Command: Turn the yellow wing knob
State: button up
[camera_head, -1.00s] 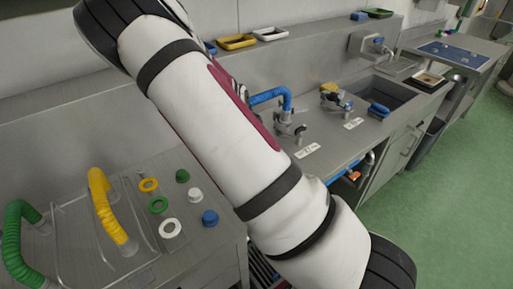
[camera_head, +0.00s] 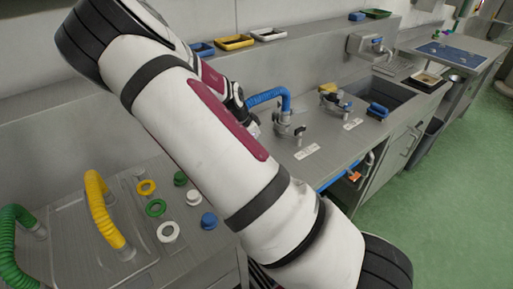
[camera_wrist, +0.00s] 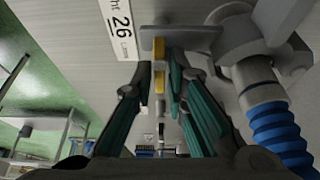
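In the wrist view a narrow yellow piece (camera_wrist: 159,77), which looks like the yellow wing knob seen nearly edge-on, stands under a flat grey bar (camera_wrist: 182,40). My gripper (camera_wrist: 161,62) has its teal-padded fingers on either side of the yellow piece. A small gap seems to show beside it, so the fingers look open around it rather than clamped. In the head view my arm covers most of the gripper and the knob cannot be made out with certainty.
A blue hose (camera_wrist: 280,130) with a grey fitting is close right of my fingers; it also shows in the head view (camera_head: 268,96). A label reading 26 (camera_wrist: 122,28) is beside the knob. A sink (camera_head: 375,92) lies farther right. Yellow and green hoses stand at left.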

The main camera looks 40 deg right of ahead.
jog(key=shift+o, duration=0.5)
jog(key=v, duration=1.2)
jog(key=shift+s, duration=0.1)
